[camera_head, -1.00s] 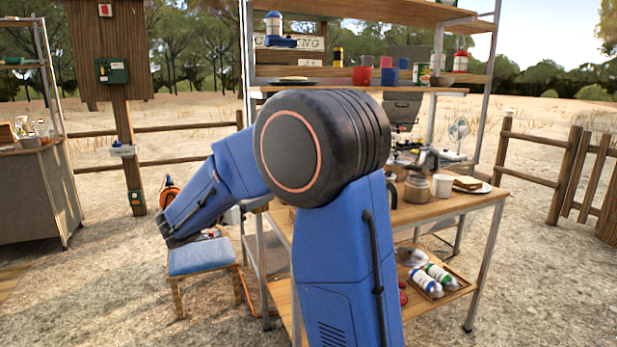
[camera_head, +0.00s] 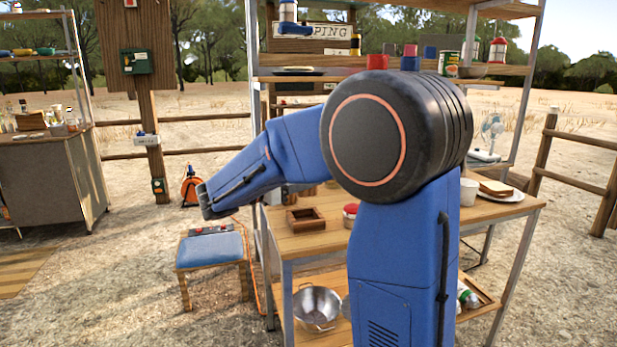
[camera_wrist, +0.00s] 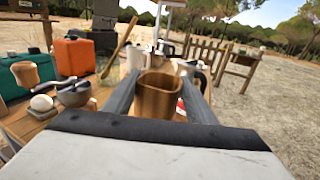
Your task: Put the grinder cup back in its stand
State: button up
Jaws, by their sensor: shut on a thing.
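In the wrist view my gripper (camera_wrist: 157,92) is shut on a brown, wood-coloured cup (camera_wrist: 157,97), taken to be the grinder cup. The cup is upright between the two grey fingers, its open rim facing up. In the head view my gripper and the cup cannot be made out; only my blue arm shows, reaching left. The stand is not clearly identifiable. A blue-based device with a silver upper part (camera_head: 288,14) is on the high shelf, and a square wooden holder (camera_head: 305,220) lies on the table; I cannot tell whether either is the stand.
The wooden table (camera_head: 325,239) has a red-topped container (camera_head: 350,214) near the holder. A blue stool (camera_head: 210,250) stands at its left.

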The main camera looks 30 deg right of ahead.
jog(key=shift+f, duration=4.5)
jog(key=shift+f, duration=0.1)
jog(key=o, duration=1.2)
jog(key=shift+c, duration=0.2)
jog(key=shift+a, duration=0.1)
jog(key=s+a, duration=0.1)
jog(key=a, duration=1.6)
jog(key=shift+s+a, duration=0.1)
jog(key=shift+a, duration=0.1)
